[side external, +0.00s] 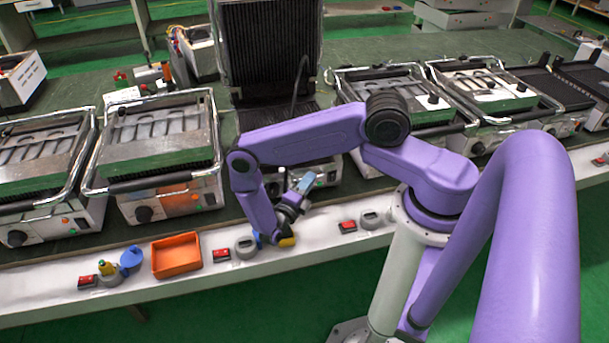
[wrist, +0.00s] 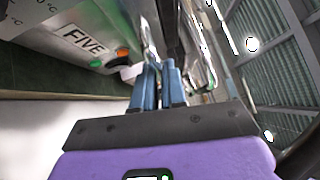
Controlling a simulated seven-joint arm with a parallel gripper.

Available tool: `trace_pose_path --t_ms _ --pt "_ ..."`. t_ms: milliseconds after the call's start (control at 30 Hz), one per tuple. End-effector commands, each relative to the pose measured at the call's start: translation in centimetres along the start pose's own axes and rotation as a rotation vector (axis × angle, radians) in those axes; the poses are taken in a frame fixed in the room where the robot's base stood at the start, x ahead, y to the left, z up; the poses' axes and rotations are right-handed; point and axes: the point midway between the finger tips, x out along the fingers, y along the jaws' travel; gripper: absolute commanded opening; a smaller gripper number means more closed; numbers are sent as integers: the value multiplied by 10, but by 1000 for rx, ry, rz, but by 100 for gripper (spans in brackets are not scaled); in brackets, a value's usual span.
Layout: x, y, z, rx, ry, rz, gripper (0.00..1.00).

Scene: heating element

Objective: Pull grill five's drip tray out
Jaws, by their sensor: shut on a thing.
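Grill five is the grill with the raised ribbed black lid (side external: 268,50), behind my arm in the side view. Its metal front with the FIVE label (wrist: 86,40) fills the upper left of the wrist view. My gripper (side external: 306,181) is at the front of this grill. Its blue fingers (wrist: 160,70) are closed in the wrist view, with a thin grey metal edge, seemingly the drip tray (wrist: 148,35), running from between their tips. Most of the tray is hidden, and I cannot tell how far out it is.
More grills (side external: 160,150) stand on both sides along the green bench. A white front ledge (side external: 60,295) carries an orange tray (side external: 177,255), red switches (side external: 221,255) and a blue round thing (side external: 131,259). A control knob (wrist: 122,57) is left of my fingers.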

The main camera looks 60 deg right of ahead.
Motion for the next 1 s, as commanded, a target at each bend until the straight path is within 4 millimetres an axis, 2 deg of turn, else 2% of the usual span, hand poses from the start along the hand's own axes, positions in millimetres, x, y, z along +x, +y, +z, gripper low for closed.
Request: trace_pose_path --t_ms 133,467,500,533,567,867,1000 --pt "-12 -4 -11 0 -6 -2 0" --pt "-13 -5 -13 1 -5 -4 0" --pt "-13 -5 -13 1 -5 -4 24" --pt "-13 -5 -13 1 -5 -4 34" --pt "-13 -4 -13 1 -4 -4 37" --pt "-14 -4 -13 1 -3 -2 37" --pt "-25 -4 -12 3 -5 -2 37"
